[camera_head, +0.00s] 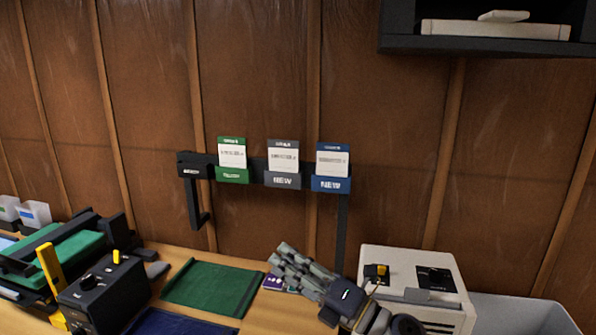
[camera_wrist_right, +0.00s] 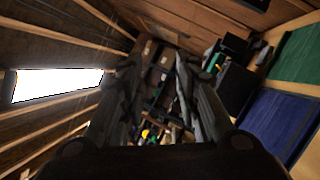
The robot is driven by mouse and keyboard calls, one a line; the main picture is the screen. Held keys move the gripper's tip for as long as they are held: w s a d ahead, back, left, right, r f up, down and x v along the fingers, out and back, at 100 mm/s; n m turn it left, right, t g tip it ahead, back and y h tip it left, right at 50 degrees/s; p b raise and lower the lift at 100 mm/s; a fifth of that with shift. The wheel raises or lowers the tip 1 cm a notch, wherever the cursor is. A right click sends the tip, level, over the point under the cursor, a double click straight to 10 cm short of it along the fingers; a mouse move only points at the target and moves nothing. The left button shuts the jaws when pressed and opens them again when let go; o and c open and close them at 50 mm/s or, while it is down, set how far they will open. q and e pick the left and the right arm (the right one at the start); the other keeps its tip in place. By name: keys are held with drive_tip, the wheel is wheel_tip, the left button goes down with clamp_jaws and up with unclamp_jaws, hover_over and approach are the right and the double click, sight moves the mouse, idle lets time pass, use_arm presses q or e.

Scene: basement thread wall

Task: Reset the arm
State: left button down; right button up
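My right gripper (camera_head: 283,259) is in the lower middle of the head view, raised in front of the wall and pointing up and left. In the right wrist view its two fingers (camera_wrist_right: 162,62) stand apart with the background showing between them, and nothing is held. Part of my right arm (camera_head: 365,315) shows below it, in front of a white machine. My left gripper is not in the head view.
A wall rack (camera_head: 257,172) holds green, grey and blue cards. The white machine (camera_head: 418,262) and a pale bin (camera_head: 520,315) stand at right. A green mat (camera_head: 213,288), blue mat (camera_head: 170,323) and black box (camera_head: 105,295) lie left. A dark shelf (camera_head: 480,47) hangs upper right.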

drive_tip(key=d+f+m+t+h, duration=0.75)
drive_tip(key=d+m+h, duration=0.55)
drive_tip(key=m, duration=0.7)
drive_tip(key=s+d+f+m+g+h, duration=0.25)
drive_tip(key=s+d+f+m, duration=0.2)
drive_tip(key=f, duration=0.25)
drive_tip(key=s+d+f+m+g+h, duration=0.25)
drive_tip(key=s+f+m+g, duration=0.2)
drive_tip(key=f, duration=0.25)
drive_tip(key=s+d+f+m+g, duration=0.15)
drive_tip(key=s+f+g, duration=0.3)
drive_tip(key=s, duration=0.75)
drive_tip(key=s+d+f+m+g, duration=0.15)
drive_tip(key=s+f+g, duration=0.35)
drive_tip(key=s, duration=0.7)
drive_tip(key=s+f+x, duration=0.1)
drive_tip(key=s+x, duration=0.2)
drive_tip(key=x, duration=1)
drive_tip(key=s+a+x, duration=0.1)
drive_tip(key=s+x, duration=0.1)
drive_tip(key=x, duration=1.1)
drive_tip(key=s+d+f+g, duration=0.1)
drive_tip(key=s+d+f, duration=0.1)
drive_tip(key=s+f, duration=1.4)
drive_tip(key=shift+s+d+f, duration=0.2)
drive_tip(key=shift+s+f, duration=0.2)
drive_tip(key=shift+s, duration=0.75)
